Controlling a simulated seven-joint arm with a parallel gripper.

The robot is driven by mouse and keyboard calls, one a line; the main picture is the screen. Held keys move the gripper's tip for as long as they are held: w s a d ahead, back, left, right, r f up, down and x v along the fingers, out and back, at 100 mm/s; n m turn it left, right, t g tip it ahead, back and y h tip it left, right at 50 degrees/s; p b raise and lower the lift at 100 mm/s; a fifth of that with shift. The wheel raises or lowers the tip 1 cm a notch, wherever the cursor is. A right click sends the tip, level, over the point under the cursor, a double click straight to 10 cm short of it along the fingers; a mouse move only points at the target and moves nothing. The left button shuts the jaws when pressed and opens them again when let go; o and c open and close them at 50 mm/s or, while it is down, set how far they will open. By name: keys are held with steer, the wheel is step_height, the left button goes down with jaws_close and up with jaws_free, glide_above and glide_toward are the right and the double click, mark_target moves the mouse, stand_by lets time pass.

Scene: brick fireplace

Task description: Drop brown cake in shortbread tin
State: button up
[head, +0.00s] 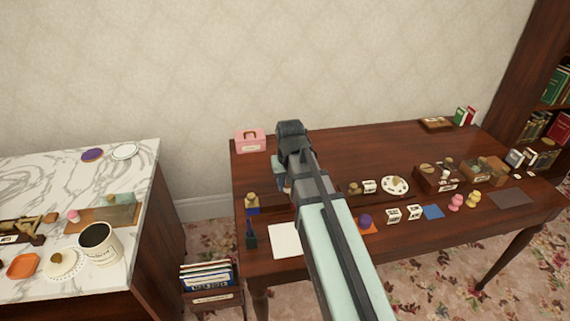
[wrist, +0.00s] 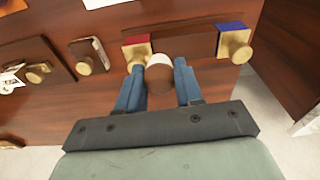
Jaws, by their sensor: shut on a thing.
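My gripper (wrist: 159,84) is shut on a small brown cake (wrist: 158,78) with a white top, held between its two blue fingers in the wrist view. In the head view my gripper (head: 287,186) is over the left part of the wooden table, and the cake is hidden or too small to make out there. A white, open-topped tin (head: 104,256) with dark insides stands upright on the marble counter at the left. Its small lettering is unreadable, so I cannot tell for certain that it is the shortbread tin. My gripper is well to its right.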

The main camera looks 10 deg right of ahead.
steer(key=s+a+r+n, duration=0.3)
steer(key=a, duration=1.5)
steer(key=s+a+r+n, duration=0.3)
steer(key=s+a+r, duration=0.1)
steer(key=a, duration=1.4)
steer(key=s+a+r+n+y, duration=0.1)
steer(key=s+a+r, duration=0.3)
steer(key=a, duration=1.5)
steer(key=shift+n, duration=0.9)
steer(key=shift+s+f, duration=0.1)
steer(key=shift+s, duration=0.05)
steer(key=shift+f, duration=2.85)
steer(key=o, duration=1.1)
